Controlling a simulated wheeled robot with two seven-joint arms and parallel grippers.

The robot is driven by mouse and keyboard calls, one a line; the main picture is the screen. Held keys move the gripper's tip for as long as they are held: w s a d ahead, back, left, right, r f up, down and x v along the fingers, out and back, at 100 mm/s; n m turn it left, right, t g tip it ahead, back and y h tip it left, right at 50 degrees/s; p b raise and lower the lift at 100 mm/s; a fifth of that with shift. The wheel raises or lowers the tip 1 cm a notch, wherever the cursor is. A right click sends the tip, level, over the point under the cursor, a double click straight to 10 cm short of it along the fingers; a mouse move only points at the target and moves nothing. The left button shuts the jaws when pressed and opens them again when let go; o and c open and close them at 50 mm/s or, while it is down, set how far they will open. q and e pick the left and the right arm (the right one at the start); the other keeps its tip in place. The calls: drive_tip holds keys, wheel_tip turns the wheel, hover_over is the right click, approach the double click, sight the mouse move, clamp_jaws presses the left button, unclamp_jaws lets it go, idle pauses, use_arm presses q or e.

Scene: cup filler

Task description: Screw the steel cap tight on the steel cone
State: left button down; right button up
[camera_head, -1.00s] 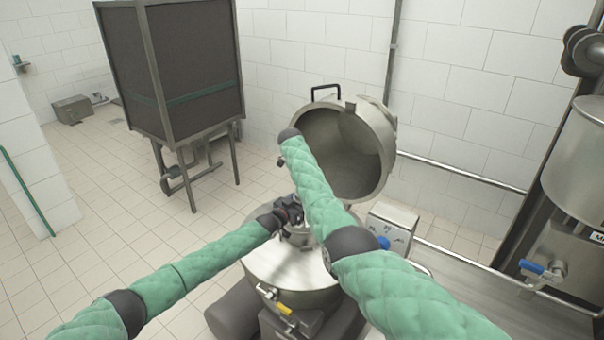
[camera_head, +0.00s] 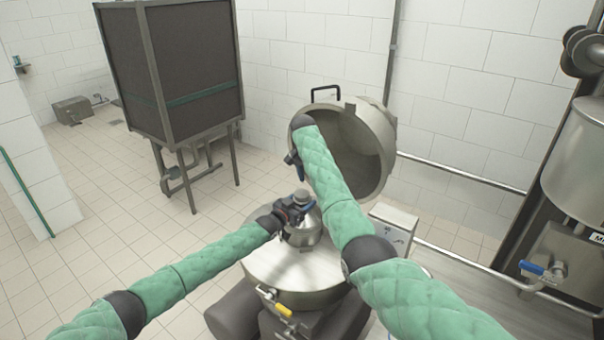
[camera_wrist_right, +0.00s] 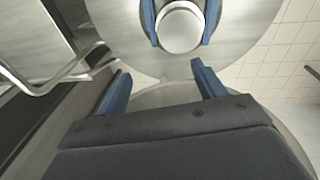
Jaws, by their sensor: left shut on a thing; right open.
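The steel cap (camera_head: 301,196) sits upright on top of the steel cone (camera_head: 303,232), and its round top (camera_wrist_right: 181,28) shows in the right wrist view. My left gripper (camera_head: 296,207) is shut just below the cap's top, around the upper end of the cone. The exact line of contact is hidden. Its blue fingers flank the cap in the right wrist view. My right gripper (camera_wrist_right: 162,70) is open and empty, apart from the cap. In the head view it shows only partly, beside the end of my right arm, above the cap.
The cone stands on a round steel vessel lid (camera_head: 290,270). A large open steel lid (camera_head: 375,130) rises behind my right arm. A small control box (camera_head: 395,222) and a steel counter (camera_head: 490,290) are to the right.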

sight(302, 193)
drive_tip(key=n, duration=0.2)
drive_tip(key=a+r+n, duration=0.1)
drive_tip(key=n, duration=0.1)
drive_tip(key=shift+a+r+n+y, duration=0.1)
drive_tip(key=shift+a+n+y, duration=0.05)
drive_tip(key=shift+n+y, duration=0.2)
drive_tip(key=n, duration=0.2)
drive_tip(key=a+n, duration=0.1)
drive_tip(key=n, duration=0.1)
drive_tip(key=r+n, duration=0.1)
drive_tip(key=n, duration=0.1)
drive_tip(key=shift+s+a+y, duration=0.15)
drive_tip(key=shift+s+y, duration=0.05)
drive_tip(key=shift+y, duration=0.15)
drive_tip(key=n, duration=0.5)
drive_tip(key=shift+s+a+r+n, duration=0.1)
drive_tip(key=shift+a+n, duration=0.15)
drive_tip(key=shift+a, duration=0.1)
drive_tip(key=n, duration=0.5)
drive_tip(key=shift+n, duration=0.3)
drive_tip(key=shift+f, duration=4.05)
